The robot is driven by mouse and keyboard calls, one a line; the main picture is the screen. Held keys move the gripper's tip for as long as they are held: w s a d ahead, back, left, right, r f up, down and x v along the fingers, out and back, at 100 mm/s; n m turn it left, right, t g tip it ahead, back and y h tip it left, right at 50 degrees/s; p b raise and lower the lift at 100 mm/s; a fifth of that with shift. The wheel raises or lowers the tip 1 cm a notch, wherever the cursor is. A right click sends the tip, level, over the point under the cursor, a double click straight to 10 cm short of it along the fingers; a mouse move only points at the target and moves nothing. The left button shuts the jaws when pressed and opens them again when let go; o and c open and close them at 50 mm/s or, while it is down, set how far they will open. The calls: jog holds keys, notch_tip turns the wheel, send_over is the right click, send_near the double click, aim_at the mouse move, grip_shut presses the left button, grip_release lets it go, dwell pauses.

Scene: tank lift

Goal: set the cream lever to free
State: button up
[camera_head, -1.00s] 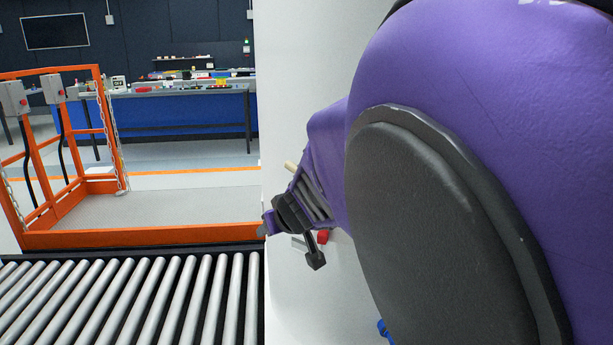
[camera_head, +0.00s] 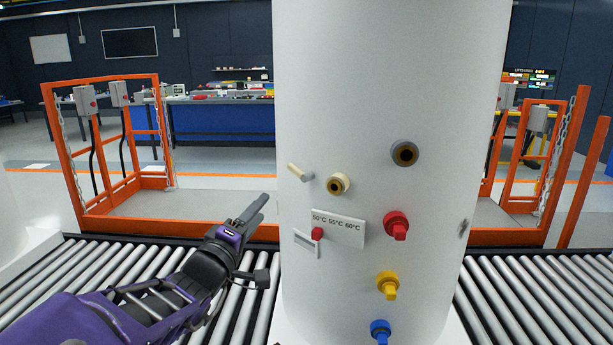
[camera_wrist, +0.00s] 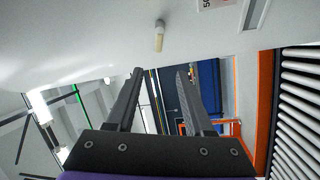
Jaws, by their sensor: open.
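The cream lever (camera_head: 300,172) is a short cream stick on the left side of the tall white tank (camera_head: 450,130), tilted with its upper end to the left. In the wrist view the cream lever (camera_wrist: 159,36) hangs from the white wall just beyond the fingertips, roughly centred between them. My gripper (camera_head: 257,205) is left of the tank in the head view, below and left of the lever, and apart from it. In the wrist view my gripper (camera_wrist: 159,73) has its two dark fingers spread, with nothing between them.
The tank also carries a cream-rimmed port (camera_head: 338,185), a grey-rimmed port (camera_head: 404,153), a temperature plate (camera_head: 337,228) with a red pointer, and red (camera_head: 396,226), yellow (camera_head: 388,285) and blue (camera_head: 380,331) knobs. Rollers (camera_head: 255,300) run beneath. Orange frames (camera_head: 155,120) stand behind.

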aim_at(292, 171)
jog(key=b+x, duration=0.3)
jog(key=x, duration=1.4)
jog(key=shift+w+d+r, duration=0.1)
jog(key=shift+r, duration=0.1)
grip_shut()
